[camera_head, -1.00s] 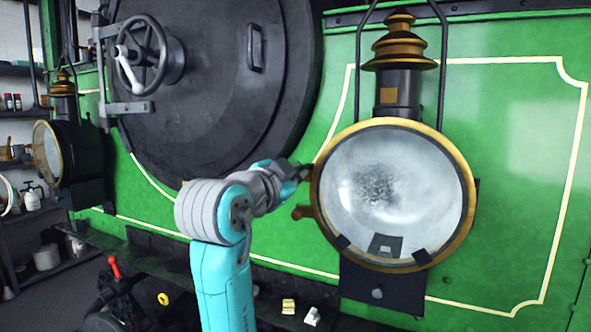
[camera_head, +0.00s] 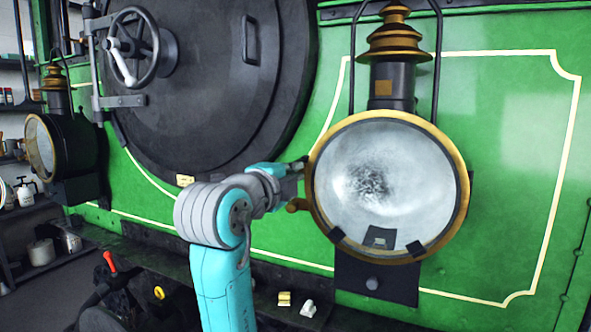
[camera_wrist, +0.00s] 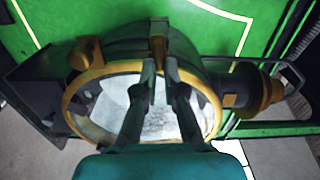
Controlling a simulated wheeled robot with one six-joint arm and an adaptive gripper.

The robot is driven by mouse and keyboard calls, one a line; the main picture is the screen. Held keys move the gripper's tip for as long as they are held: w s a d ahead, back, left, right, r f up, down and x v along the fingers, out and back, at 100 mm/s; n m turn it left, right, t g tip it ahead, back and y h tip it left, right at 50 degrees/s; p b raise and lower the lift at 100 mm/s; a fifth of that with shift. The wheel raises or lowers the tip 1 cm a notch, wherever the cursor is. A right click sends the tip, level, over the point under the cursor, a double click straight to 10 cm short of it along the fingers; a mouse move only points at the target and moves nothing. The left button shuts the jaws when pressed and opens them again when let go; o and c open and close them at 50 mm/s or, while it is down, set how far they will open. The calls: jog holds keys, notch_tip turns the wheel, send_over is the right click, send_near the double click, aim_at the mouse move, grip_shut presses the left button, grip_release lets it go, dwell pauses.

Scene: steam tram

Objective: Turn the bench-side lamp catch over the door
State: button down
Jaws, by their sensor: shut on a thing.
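The large round lamp (camera_head: 460,190) stands on the right of the green front, with a brass rim and a glass door (camera_head: 385,165). My gripper (camera_head: 296,165) is at the rim's left side. In the wrist view my gripper (camera_wrist: 159,68) has its two dark fingers closed on a small brass catch (camera_wrist: 158,45) at the lamp's rim. The catch lies across the edge between lamp body and door; its exact angle is hard to tell. In the head view the catch is hidden by the gripper. A brass knob (camera_head: 298,205) sticks out just below; it also shows in the wrist view (camera_wrist: 85,52).
A big dark round door (camera_head: 215,100) with a handwheel (camera_head: 135,48) is left of the lamp. A second lamp (camera_head: 75,150) stands far left, before shelves.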

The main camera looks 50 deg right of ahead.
jog(key=shift+r+m, duration=0.1)
jog(key=shift+m, duration=0.3)
jog(key=c, duration=1.3)
grip_release()
jog(key=shift+a, duration=0.15)
jog(key=v, duration=1.1)
jog(key=shift+s+a, duration=0.2)
jog(key=shift+a, duration=0.15)
